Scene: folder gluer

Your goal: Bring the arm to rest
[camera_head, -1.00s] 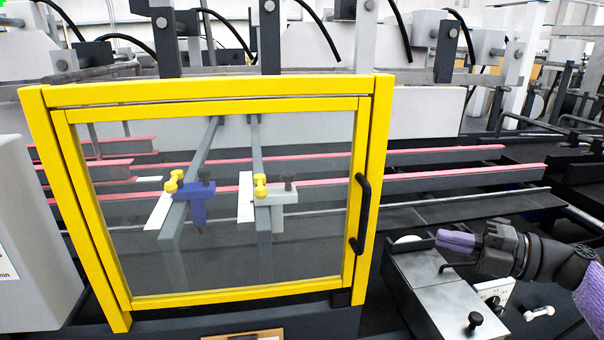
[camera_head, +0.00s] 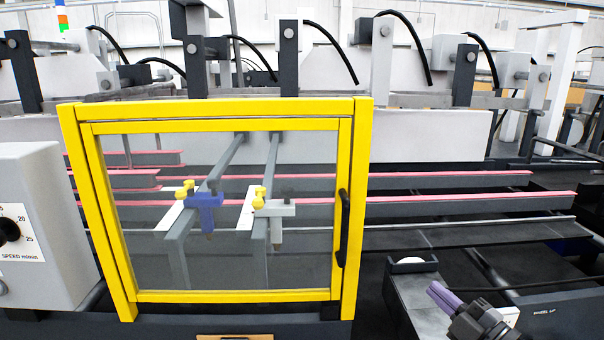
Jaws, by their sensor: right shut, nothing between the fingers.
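My right gripper (camera_head: 440,297) is at the lower right, with purple fingers shut and nothing between them. It shows over the grey metal block (camera_head: 411,290) to the right of the yellow-framed guard door, apart from the door. Most of my right arm is below the picture's edge. The guard door (camera_head: 360,215) is shut, with a clear panel and a black handle (camera_head: 344,228) on its right side. Behind the panel are a blue clamp (camera_head: 206,206) and a grey clamp (camera_head: 274,210) on bars. My left gripper is not in view.
A grey control box (camera_head: 45,180) with a speed dial (camera_head: 9,230) stands at the left. Long rails with red tops (camera_head: 470,203) run behind the door and out to the right. Dark machine posts and black hoses line the back.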

